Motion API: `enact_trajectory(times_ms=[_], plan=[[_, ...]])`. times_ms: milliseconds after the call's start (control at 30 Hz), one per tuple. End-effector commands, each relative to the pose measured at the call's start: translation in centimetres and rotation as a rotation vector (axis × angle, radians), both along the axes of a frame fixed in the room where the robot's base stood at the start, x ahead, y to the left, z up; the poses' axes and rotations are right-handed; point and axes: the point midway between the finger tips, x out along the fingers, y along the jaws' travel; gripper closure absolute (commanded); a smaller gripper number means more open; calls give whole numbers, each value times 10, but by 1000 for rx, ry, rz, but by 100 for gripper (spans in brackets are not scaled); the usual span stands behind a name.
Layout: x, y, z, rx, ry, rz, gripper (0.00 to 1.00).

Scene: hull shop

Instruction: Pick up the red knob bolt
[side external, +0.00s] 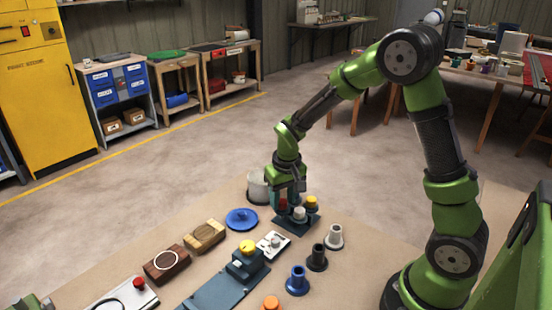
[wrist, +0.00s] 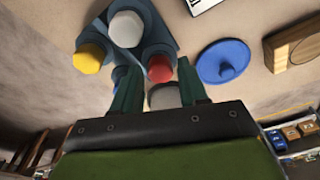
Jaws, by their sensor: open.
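The red knob bolt (wrist: 159,68) stands in a dark blue-grey holder (wrist: 153,32), with a white knob bolt (wrist: 126,28) and a yellow knob bolt (wrist: 89,58) beside it. In the side view, the red knob (side external: 283,205) is partly covered by my gripper (side external: 287,197), which points down over that part of the holder. In the wrist view, my gripper (wrist: 158,67) is open, with one green finger on each side of the red knob. I cannot tell whether the fingers touch it. The bolt's shank is hidden.
A pale grey pot (side external: 258,187) stands just behind the holder. A blue flanged disc (side external: 241,219) lies to the left. Black (side external: 317,257), white (side external: 334,238) and blue (side external: 298,281) flanged posts stand in front. A switch plate (side external: 273,244) lies close by.

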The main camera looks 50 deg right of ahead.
Motion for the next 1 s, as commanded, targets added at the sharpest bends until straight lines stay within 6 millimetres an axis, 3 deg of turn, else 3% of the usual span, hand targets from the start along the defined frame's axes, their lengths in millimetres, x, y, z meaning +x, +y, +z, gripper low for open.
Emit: enact_trajectory(times_ms=[67,367,667,1000], plan=[[0,0,0,0,0,0,57],[0,0,1,0,0,1,100],[1,0,7,0,-3,1,100],[1,0,71,-1,-6,2,100]])
